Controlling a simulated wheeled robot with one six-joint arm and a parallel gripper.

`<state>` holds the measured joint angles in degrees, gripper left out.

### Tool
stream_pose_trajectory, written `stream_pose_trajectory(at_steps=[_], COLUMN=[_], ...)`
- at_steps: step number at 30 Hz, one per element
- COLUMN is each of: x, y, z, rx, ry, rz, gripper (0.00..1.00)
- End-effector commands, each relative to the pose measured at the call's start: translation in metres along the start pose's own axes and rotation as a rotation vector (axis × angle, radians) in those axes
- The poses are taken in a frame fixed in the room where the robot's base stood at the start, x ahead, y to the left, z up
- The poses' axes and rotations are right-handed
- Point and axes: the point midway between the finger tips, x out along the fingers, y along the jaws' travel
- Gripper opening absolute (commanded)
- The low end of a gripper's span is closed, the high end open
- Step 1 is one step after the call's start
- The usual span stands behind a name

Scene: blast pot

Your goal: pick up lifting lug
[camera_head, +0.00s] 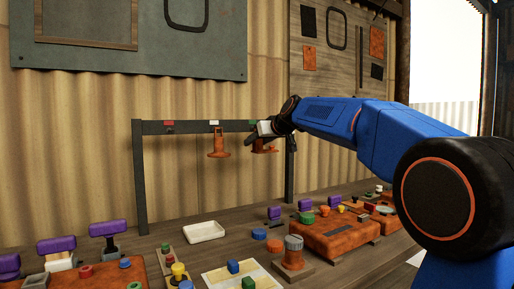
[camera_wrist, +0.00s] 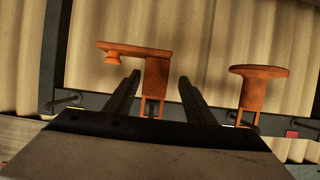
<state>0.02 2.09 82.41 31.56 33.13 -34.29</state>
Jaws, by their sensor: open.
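Two orange metal pieces hang from a dark rail (camera_head: 185,127). The left piece (camera_head: 218,143) has a loop-like upper part and a round, flared base; it shows at the right in the wrist view (camera_wrist: 254,92). The right piece (camera_head: 264,147) is partly covered by my gripper (camera_head: 256,137). In the wrist view this piece (camera_wrist: 157,75) has a flat arm with a small knob, and its stem lies between my two open fingers (camera_wrist: 159,77). I cannot tell whether the fingers touch it. No label shows which piece is the lifting lug.
Below are a white tray (camera_head: 204,231), an orange box (camera_head: 338,236) with coloured knobs, and purple-handled items (camera_head: 108,229). A corrugated wall stands close behind.

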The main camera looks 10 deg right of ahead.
Motion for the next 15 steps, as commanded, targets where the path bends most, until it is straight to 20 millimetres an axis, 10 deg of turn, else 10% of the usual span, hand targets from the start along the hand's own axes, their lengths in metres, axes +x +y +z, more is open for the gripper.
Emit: stream_pose_trajectory(at_steps=[15], x=[0.05], y=[0.007], z=[0.001], rx=[-0.001], ry=[0.001], rz=[-0.001], gripper=[0.49])
